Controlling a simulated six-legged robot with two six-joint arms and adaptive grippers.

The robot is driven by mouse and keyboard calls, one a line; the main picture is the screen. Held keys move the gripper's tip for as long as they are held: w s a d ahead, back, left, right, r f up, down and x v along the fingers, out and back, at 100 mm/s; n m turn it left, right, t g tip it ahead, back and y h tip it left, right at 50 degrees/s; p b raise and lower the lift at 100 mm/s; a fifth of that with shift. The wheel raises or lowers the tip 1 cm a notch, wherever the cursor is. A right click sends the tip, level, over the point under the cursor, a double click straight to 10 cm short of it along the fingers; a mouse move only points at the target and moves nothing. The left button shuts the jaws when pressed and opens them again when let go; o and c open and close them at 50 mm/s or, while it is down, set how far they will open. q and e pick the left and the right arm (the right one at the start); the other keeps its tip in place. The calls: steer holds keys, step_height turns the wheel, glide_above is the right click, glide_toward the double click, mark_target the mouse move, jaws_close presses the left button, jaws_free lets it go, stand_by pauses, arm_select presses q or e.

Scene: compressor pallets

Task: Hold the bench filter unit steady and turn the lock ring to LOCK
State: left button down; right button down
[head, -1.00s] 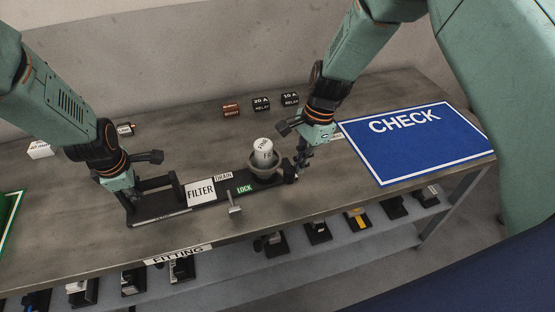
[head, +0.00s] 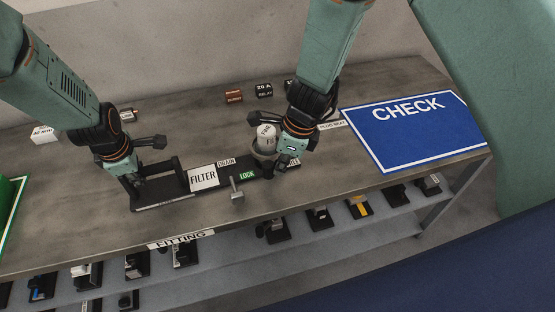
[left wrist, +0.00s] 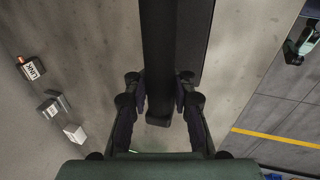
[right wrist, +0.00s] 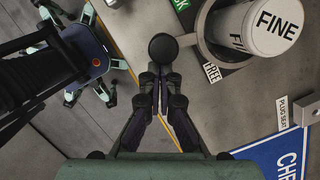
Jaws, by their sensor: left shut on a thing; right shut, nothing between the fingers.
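The black filter unit with its white FILTER label (head: 202,178) lies on the bench. A white cartridge (head: 267,132) stands in its round grey ring (head: 262,151); the right wrist view shows the cartridge marked FINE (right wrist: 268,25). The green LOCK label (head: 247,174) and white DRAIN label (head: 227,161) are on the unit. My left gripper (head: 134,180) is shut on the black bar (left wrist: 158,60) at the unit's left end. My right gripper (right wrist: 160,82) is shut and empty, its tips at a round black knob (right wrist: 163,47) beside the ring; I cannot tell whether they touch.
A blue CHECK mat (head: 415,135) lies at the right. Small relay blocks (head: 263,90) stand behind the unit. A grey T-shaped piece (head: 237,190) stands at the unit's front edge. Several parts sit on the shelf (head: 340,240) below. The front bench strip is clear.

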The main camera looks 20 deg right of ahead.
arm_select(q)
steer(key=shift+w, duration=0.1)
arm_select(e)
steer(key=shift+a, duration=1.25)
steer(key=shift+w+a, duration=0.1)
arm_select(q)
steer(key=shift+r, duration=0.1)
arm_select(e)
steer(key=s+d+r, duration=0.4)
steer(key=d+r, duration=0.1)
steer(key=r, duration=0.4)
steer(key=shift+s+r, duration=0.2)
steer(key=shift+r, duration=0.15)
stand_by(0.4)
arm_select(q)
steer(key=c, duration=1)
jaws_free()
steer(key=shift+c, duration=0.2)
